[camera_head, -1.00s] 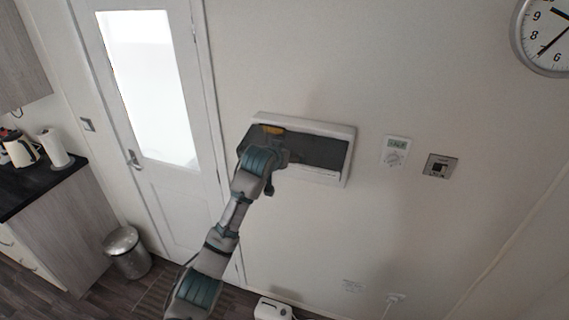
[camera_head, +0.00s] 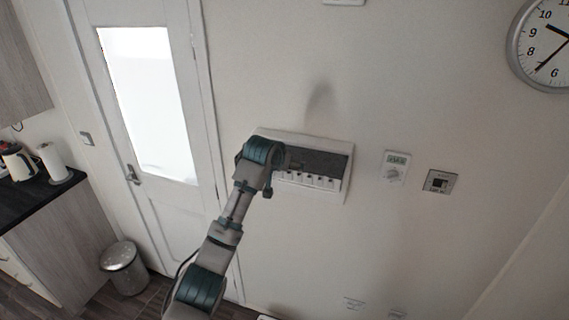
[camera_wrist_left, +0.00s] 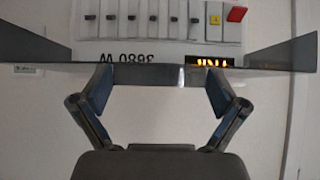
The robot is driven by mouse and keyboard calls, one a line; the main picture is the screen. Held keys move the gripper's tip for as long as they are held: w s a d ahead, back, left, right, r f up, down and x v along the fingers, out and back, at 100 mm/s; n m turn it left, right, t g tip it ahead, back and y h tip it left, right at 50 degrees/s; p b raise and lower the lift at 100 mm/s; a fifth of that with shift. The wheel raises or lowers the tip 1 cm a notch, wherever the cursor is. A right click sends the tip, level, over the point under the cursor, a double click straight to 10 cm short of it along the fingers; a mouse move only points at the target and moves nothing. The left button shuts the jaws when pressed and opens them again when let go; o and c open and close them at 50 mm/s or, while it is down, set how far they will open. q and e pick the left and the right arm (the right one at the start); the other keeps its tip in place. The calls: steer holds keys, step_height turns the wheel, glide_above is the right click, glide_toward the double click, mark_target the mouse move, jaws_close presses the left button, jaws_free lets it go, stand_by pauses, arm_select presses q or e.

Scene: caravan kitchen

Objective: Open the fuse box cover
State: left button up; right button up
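The white fuse box (camera_head: 346,185) is fixed to the wall. Its dark see-through cover (camera_head: 328,163) is partly raised: a row of switches (camera_head: 312,180) shows uncovered along the bottom. In the left wrist view, the cover (camera_wrist_left: 285,54) is a dark strip across the picture with angled ends, with several switches (camera_wrist_left: 172,20) and a red button (camera_wrist_left: 237,14) beyond it. My left gripper (camera_wrist_left: 158,80) is open, its fingers wide apart and their tips at the cover's edge; contact is unclear. My right gripper is not in view.
A thermostat (camera_head: 396,167) and a wall switch (camera_head: 440,182) are right of the box. A clock (camera_head: 545,45) hangs at upper right. A door (camera_head: 185,215) is to the left, with a bin (camera_head: 124,268) and a counter (camera_head: 35,205) beyond. The wall above the box is mostly clear.

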arm_select(q)
steer(key=shift+w, duration=0.1)
steer(key=v, duration=1.2)
steer(key=shift+w, duration=0.15)
